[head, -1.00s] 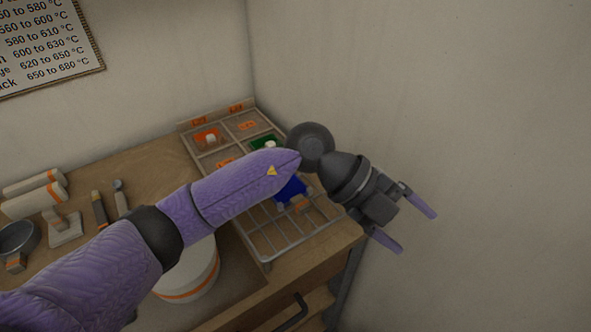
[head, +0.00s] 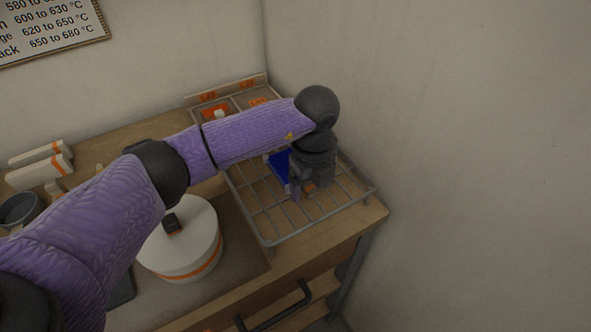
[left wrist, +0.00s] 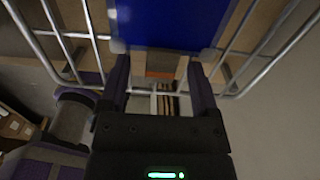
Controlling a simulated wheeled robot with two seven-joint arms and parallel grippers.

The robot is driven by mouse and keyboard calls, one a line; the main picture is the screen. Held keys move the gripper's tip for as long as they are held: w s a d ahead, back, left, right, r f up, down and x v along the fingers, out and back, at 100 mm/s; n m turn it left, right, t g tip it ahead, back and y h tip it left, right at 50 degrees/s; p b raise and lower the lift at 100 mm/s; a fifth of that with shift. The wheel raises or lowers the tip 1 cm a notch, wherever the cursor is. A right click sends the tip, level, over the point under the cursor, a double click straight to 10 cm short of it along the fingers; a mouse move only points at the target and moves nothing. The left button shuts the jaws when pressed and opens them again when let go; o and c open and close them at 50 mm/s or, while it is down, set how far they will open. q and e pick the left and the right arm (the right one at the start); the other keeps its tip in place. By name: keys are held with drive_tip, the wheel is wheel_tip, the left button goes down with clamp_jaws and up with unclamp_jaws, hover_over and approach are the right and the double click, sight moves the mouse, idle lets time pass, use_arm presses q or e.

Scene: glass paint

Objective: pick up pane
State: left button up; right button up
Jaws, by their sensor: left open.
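The blue pane (head: 281,170) lies on the wire rack (head: 272,240) at the right of the bench, partly hidden by my left arm and gripper. In the left wrist view the blue pane (left wrist: 175,22) fills the top middle, with rack bars (left wrist: 268,65) on both sides. My left gripper (head: 304,192) points down over the rack at the pane's near right side. In the left wrist view its two fingers (left wrist: 158,75) are apart, with the pane's edge just beyond their tips. An orange-marked piece (left wrist: 160,74) shows between them. My right gripper is not in view.
A sorting tray with orange labels (head: 215,105) stands behind the rack, against the wall corner. A white round pot with a lid (head: 185,245) stands left of the rack.

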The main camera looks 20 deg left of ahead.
use_arm(q)
clamp_jaws()
wheel_tip(320, 180, up, 13)
drive_tip(key=p, duration=0.4)
drive_tip(key=shift+p, duration=0.3)
